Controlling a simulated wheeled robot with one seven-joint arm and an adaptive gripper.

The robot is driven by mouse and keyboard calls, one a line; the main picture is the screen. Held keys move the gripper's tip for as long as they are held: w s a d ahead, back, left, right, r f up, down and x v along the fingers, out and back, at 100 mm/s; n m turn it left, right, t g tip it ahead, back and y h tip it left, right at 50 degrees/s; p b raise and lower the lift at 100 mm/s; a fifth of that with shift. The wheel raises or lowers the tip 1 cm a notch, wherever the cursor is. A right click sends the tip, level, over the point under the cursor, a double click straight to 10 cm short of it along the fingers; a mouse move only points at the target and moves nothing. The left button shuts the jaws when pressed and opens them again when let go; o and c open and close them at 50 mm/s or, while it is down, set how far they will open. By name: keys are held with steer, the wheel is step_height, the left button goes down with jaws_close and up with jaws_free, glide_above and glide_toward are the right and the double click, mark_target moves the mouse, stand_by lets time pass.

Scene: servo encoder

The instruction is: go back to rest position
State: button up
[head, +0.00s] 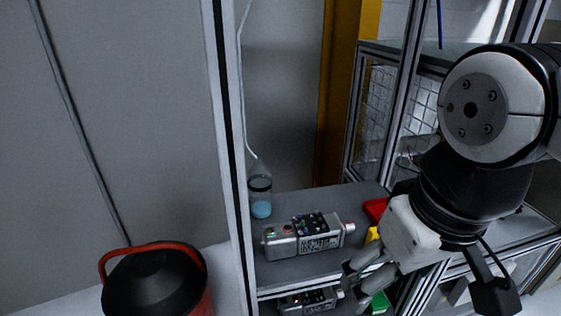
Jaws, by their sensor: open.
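My gripper (362,277) is at the lower middle right of the head view, at the end of my white and black arm. It is open and I see nothing between its fingers. It is near the front right of a grey shelf (290,267). A silver servo encoder (308,236) with black and coloured connectors lies on that shelf, to the left of and beyond the gripper. A second similar device (306,299) sits on the level below, partly hidden by the shelf edge and the gripper.
A bottle with blue liquid (261,198) stands at the shelf's back left. Red (375,209), yellow (373,235) and green (379,302) bins are partly behind my arm. A metal frame post (229,150) rises at the shelf's left. A black and red bucket (155,284) is at lower left.

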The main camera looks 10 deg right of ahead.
steer(key=shift+s+a+f+m, duration=0.2)
steer(key=shift+s+m, duration=0.1)
steer(key=shift+s, duration=0.3)
step_height(320, 180, up, 8)
steer(key=t+p, duration=0.1)
steer(key=p, duration=0.5)
steer(key=shift+r+t+p, duration=0.15)
steer(key=shift+t+p, duration=0.25)
